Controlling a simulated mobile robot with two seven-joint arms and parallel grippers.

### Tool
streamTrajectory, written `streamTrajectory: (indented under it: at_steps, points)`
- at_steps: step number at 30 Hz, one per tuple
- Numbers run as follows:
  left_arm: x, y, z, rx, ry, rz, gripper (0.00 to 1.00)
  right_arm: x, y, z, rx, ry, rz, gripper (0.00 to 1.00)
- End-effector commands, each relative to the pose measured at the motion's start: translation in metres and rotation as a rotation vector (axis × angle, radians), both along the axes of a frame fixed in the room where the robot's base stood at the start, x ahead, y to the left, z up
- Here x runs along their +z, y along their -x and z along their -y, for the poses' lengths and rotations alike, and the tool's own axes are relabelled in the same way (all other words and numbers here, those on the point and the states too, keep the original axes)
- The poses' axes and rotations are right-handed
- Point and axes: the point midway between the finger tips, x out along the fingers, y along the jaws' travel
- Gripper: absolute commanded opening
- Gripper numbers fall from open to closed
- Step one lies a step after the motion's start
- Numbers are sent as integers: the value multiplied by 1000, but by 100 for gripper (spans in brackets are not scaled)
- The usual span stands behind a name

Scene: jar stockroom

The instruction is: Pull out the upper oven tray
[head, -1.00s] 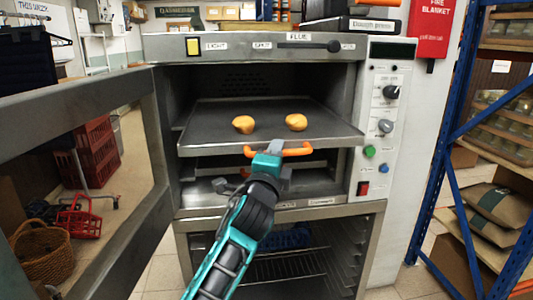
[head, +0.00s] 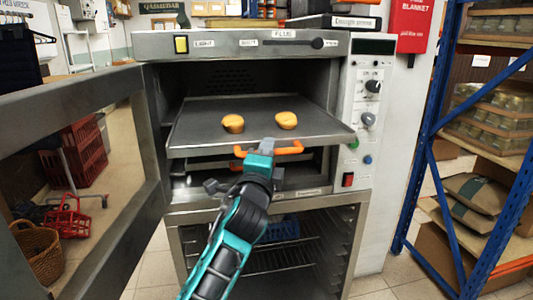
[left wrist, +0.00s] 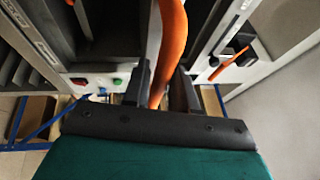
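The upper oven tray (head: 205,128) is a dark metal sheet with two golden buns, (head: 233,123) and (head: 286,120). It sticks out of the open oven (head: 240,42) and looks level. Its orange handle (head: 289,150) runs along the front edge. My left gripper (head: 262,147) is at the middle of that handle and hides part of it. In the left wrist view the orange handle (left wrist: 167,50) passes between the two fingers of my left gripper (left wrist: 162,92), which appear closed around it. My right gripper is not in view.
The oven door (head: 120,200) stands open at the left. A control panel (head: 362,110) is at the oven's right, close to the tray's corner. A blue shelf rack (head: 432,160) stands at the right. Red crates (head: 85,150) and a wicker basket (head: 38,255) show behind the door.

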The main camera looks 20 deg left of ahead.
Motion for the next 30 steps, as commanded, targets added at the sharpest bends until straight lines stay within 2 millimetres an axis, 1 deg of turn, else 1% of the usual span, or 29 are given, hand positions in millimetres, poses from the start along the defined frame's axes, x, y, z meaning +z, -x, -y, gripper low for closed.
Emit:
streamTrajectory:
  at_steps: [1,4,5,12,16,20,27,30]
  points:
    - [0,0,0,0,0,0,32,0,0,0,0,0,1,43]
    - [0,0,0,0,0,0,41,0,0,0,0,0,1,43]
    - [0,0,0,0,0,0,42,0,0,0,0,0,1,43]
    - [0,1,0,0,0,0,42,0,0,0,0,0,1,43]
    - [-3,10,2,-1,0,-1,42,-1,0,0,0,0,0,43]
    - [-7,31,5,-2,1,-2,42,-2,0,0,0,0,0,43]
    - [-17,83,13,-2,1,-3,42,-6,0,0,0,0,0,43]
    - [-20,100,15,-1,1,-3,42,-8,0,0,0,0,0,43]
